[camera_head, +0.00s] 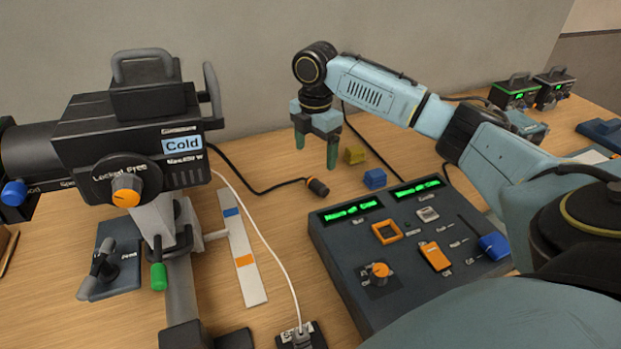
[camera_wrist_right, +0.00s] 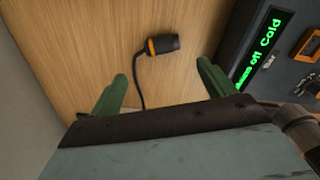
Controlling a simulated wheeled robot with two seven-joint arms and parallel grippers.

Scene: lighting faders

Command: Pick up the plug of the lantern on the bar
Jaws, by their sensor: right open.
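The lantern (camera_head: 130,130) is a large black body labelled "Cold" on a stand at the left in the head view. A black cable runs from it across the wood to a dark plug with an orange ring (camera_head: 317,187), lying on the table. The plug also shows in the right wrist view (camera_wrist_right: 162,45), between and beyond the fingertips. My right gripper (camera_head: 317,160) is open and empty, pointing down above the table behind the plug. Its green fingers also show in the right wrist view (camera_wrist_right: 162,82), apart from the plug. My left gripper is not in view.
A dark control desk (camera_head: 330,245) with green displays stands right of the plug. A white cable (camera_head: 262,235) crosses the table to a socket box (camera_head: 300,338). Bare wood surrounds the plug.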

